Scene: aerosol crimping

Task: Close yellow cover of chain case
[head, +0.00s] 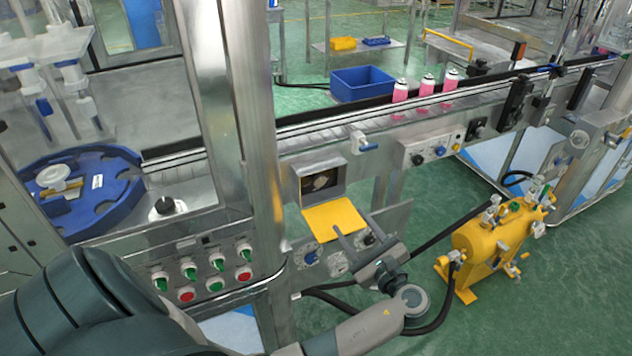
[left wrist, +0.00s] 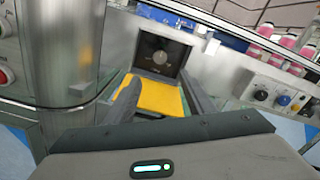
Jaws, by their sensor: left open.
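The chain case (head: 299,186) is a small grey metal box on the side of the conveyor, its front open on a dark inside. Its yellow cover (head: 333,217) is open and juts out from the lower edge toward me. My left gripper (head: 352,228) is open at the near side of the cover, fingers pointing toward the case. In the left wrist view the yellow cover (left wrist: 160,94) lies between my two spread fingers (left wrist: 160,92), with the case (left wrist: 159,52) behind it. I cannot tell whether a finger touches the cover. My right gripper is not in view.
A steel post (head: 247,140) stands just left of the case. A panel of buttons and switches (head: 204,272) is at lower left. A yellow tank with valves (head: 492,245) stands on the floor at right. Pink cans (head: 427,86) stand on the conveyor above; a blue bin (head: 362,83) is behind.

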